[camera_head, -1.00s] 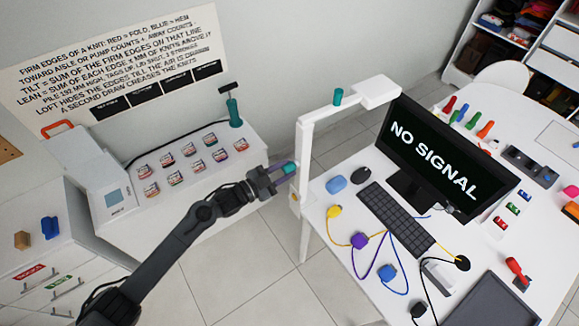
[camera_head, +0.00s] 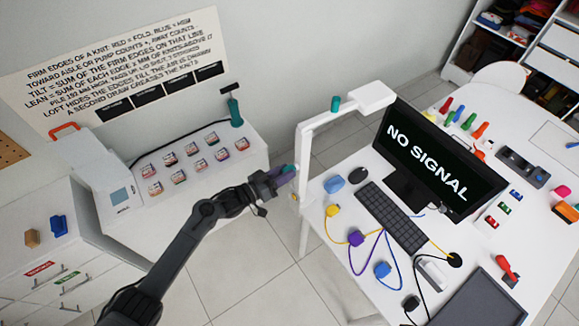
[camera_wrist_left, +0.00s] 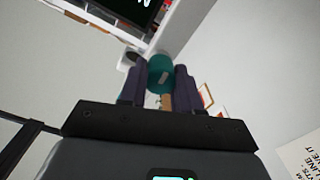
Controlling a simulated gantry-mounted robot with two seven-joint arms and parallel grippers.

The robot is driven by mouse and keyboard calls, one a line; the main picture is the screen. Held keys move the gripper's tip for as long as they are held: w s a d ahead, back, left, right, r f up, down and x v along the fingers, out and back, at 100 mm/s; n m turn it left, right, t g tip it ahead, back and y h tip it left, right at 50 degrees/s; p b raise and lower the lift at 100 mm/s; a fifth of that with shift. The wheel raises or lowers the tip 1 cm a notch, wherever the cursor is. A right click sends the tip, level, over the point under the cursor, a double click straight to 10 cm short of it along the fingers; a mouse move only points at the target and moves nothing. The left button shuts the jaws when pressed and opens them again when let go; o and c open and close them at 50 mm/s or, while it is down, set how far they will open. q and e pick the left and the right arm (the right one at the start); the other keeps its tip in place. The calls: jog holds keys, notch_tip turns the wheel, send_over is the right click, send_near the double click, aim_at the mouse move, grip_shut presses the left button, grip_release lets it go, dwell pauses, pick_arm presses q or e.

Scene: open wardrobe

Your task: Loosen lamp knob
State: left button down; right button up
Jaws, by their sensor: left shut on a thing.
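The white lamp (camera_head: 304,150) stands at the near left edge of the desk, with a post, a slanting arm and a flat lamp head (camera_head: 371,97). One teal knob (camera_head: 335,103) sits on top of its arm. Another teal knob on the side of the post shows between my fingers in the left wrist view (camera_wrist_left: 160,72). My left gripper (camera_head: 286,173) is shut on this side knob, with one dark finger on each side of it. In the head view the fingers mostly hide that knob. My right gripper is not in view.
A white cabinet (camera_head: 187,193) with small labelled packs stands behind my left arm. Tiled floor lies open between them.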

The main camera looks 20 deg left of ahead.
pick_arm(q)
jog(key=n+p, duration=0.2)
jog(key=n, duration=0.2)
jog(key=shift+r+n, duration=0.15)
jog(key=shift+n, duration=0.25)
jog(key=shift+n+p, duration=0.4)
jog(key=shift+n, duration=0.8)
jog(key=shift+f, duration=0.2)
jog(key=c, duration=0.7)
grip_release()
jog(key=shift+o, duration=0.2)
jog(key=shift+o, duration=0.9)
jog(key=shift+a, duration=0.1)
